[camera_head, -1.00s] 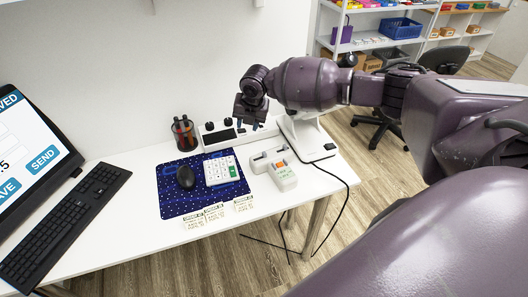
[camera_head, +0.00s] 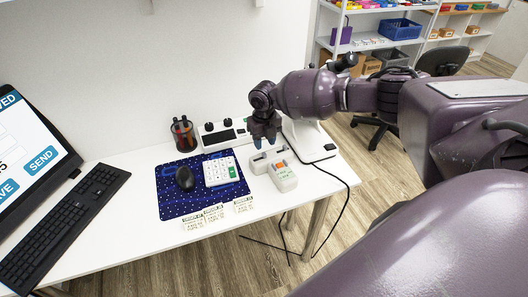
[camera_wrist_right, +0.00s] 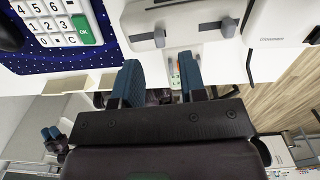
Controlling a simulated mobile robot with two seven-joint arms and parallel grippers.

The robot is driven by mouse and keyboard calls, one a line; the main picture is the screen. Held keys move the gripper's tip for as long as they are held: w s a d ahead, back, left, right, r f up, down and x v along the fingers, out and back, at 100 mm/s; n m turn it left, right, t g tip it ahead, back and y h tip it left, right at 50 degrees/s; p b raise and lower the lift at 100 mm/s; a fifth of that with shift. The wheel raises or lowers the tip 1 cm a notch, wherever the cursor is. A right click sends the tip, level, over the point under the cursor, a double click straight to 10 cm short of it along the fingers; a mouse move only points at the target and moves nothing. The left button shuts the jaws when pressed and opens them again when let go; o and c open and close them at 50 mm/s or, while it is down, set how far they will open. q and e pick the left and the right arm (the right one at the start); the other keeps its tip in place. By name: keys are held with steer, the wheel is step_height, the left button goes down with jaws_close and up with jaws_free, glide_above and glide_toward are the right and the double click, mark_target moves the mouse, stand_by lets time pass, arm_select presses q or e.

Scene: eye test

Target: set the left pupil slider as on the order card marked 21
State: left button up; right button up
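A white slider unit (camera_head: 258,161) lies on the desk right of the mat. In the right wrist view its face shows two short dark slots, each with a grey knob at the right end: the left knob (camera_wrist_right: 160,39) and right knob (camera_wrist_right: 229,25). My right gripper (camera_head: 265,141) hangs just above and behind the unit; its teal fingertips (camera_wrist_right: 160,78) are apart with nothing held. Three order cards (camera_head: 214,214) stand at the desk's front edge, too small to read reliably. My left gripper (camera_wrist_right: 50,133) shows small in the wrist view; its opening is unclear.
A white box with orange and green buttons (camera_head: 285,179) lies in front of the slider unit. A navy mat (camera_head: 174,209) carries a mouse (camera_head: 185,178) and keypad (camera_head: 221,172).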

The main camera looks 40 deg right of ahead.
mark_target(264, 153)
steer(key=shift+f, duration=2.5)
jaws_close()
